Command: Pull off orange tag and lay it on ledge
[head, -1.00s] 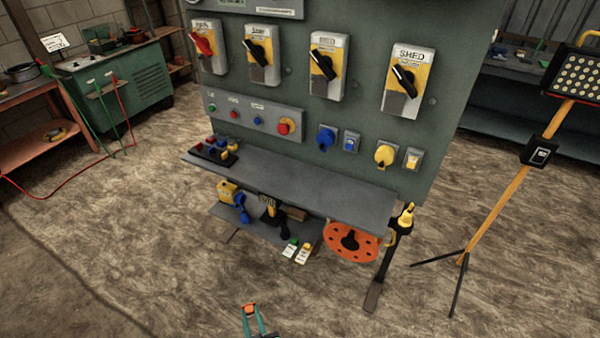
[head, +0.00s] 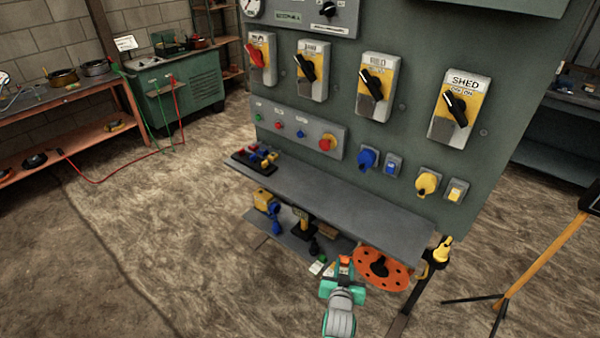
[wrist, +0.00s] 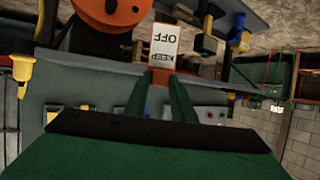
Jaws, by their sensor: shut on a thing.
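The orange tag, with a white face reading "KEEP OFF", is between my fingertips in the wrist view (wrist: 163,48); its orange end also shows small in the head view (head: 345,261). My gripper (wrist: 158,85), with green fingers, is shut on the tag's orange end; it also shows in the head view (head: 344,274). The gripper is in front of the panel, low in the picture, and the tag looks clear of any surface. The grey ledge (head: 330,195) runs along the panel front, above and behind my gripper in the picture.
On the ledge's left end sits a black tray (head: 243,158) with coloured padlocks. A lower shelf (head: 290,243) holds yellow and blue items. An orange disc (head: 398,272) hangs below the ledge's right end. Most of the ledge top is bare.

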